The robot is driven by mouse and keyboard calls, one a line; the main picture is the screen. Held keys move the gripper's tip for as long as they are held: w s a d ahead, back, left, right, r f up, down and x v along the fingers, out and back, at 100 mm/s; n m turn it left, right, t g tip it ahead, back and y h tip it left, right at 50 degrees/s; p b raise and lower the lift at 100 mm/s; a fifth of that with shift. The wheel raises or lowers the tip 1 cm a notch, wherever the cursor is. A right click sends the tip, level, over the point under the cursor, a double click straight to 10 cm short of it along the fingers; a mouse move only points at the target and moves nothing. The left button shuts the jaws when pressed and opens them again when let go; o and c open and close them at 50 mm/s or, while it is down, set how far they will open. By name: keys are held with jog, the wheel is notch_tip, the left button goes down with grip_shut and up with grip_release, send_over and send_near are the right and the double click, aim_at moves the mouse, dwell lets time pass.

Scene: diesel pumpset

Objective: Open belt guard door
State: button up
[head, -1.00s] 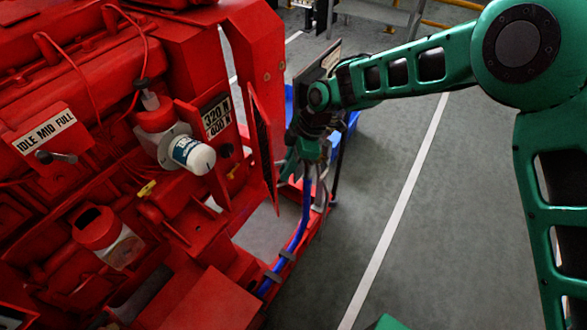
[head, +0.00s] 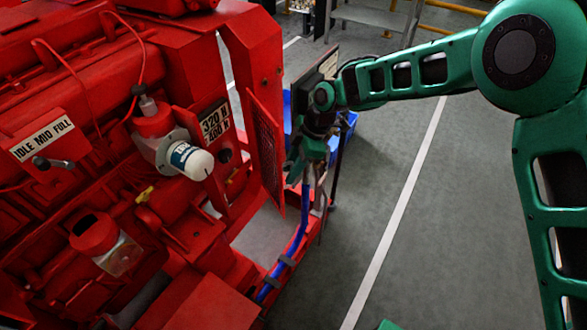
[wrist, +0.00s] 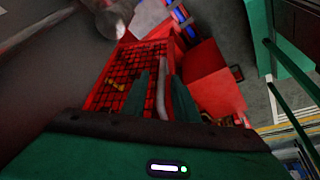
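The belt guard door is a red mesh panel (head: 265,150). It stands ajar at an angle beside the red frame of the pumpset in the head view. In the wrist view its mesh face (wrist: 112,88) fills the middle left, with a grey bar-like handle (wrist: 162,92) on it. My gripper (head: 297,172) is at the door's right side in the head view. In the wrist view my gripper's two green fingers (wrist: 162,84) stand apart, one on each side of the grey handle. I see gaps beside the handle; contact is unclear.
The red engine (head: 100,130) fills the left, with a white-capped filter (head: 190,160) jutting out. A blue hose (head: 300,225) runs below my gripper. A blue object (head: 343,138) stands behind it. The grey floor (head: 450,240) on the right is clear.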

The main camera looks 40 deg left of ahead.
jog(key=shift+d, duration=0.1)
jog(key=v, duration=1)
jog(key=shift+w+r, duration=0.25)
jog(key=shift+r, duration=0.05)
jog(key=shift+d, duration=0.1)
